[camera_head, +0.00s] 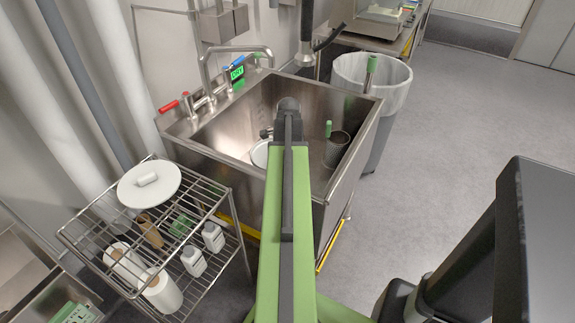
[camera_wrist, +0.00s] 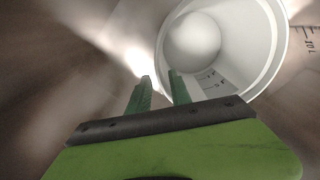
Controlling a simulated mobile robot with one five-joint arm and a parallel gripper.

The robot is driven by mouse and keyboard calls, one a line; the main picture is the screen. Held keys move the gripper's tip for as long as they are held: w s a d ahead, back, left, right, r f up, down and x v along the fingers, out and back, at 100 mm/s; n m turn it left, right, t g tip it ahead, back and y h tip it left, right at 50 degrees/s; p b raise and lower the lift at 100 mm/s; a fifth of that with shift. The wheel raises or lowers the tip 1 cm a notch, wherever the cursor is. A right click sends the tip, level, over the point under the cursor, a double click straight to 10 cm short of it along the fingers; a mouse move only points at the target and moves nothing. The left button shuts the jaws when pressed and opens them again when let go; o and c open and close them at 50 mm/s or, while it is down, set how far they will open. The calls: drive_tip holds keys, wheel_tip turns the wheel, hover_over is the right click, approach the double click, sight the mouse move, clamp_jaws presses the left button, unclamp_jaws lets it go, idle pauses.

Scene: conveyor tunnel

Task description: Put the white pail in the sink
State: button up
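The white pail (camera_head: 259,154) is inside the steel sink (camera_head: 225,128) in the head view, and my arm hides most of it. In the wrist view the pail (camera_wrist: 262,62) shows large, with its mouth facing the camera and a pale round shape and dark scale marks inside. My gripper (camera_wrist: 161,82) has its two green fingers apart at the pail's near left edge. The right finger overlaps the rim in the picture, and the left finger is outside it. I cannot tell whether either finger touches the pail. In the head view the fingers are hidden.
A grey mesh cup (camera_head: 337,150) with a green-handled tool stands in the sink, right of my arm. A tap (camera_head: 235,53) arches over the back rim. A lined bin (camera_head: 391,105) stands right of the sink. A wire rack (camera_head: 212,184) with bottles and rolls stands left.

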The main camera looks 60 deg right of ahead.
wheel_tip(320, 180, up, 8)
drive_tip(key=p, duration=0.8)
drive_tip(key=shift+s+a+f, duration=0.1)
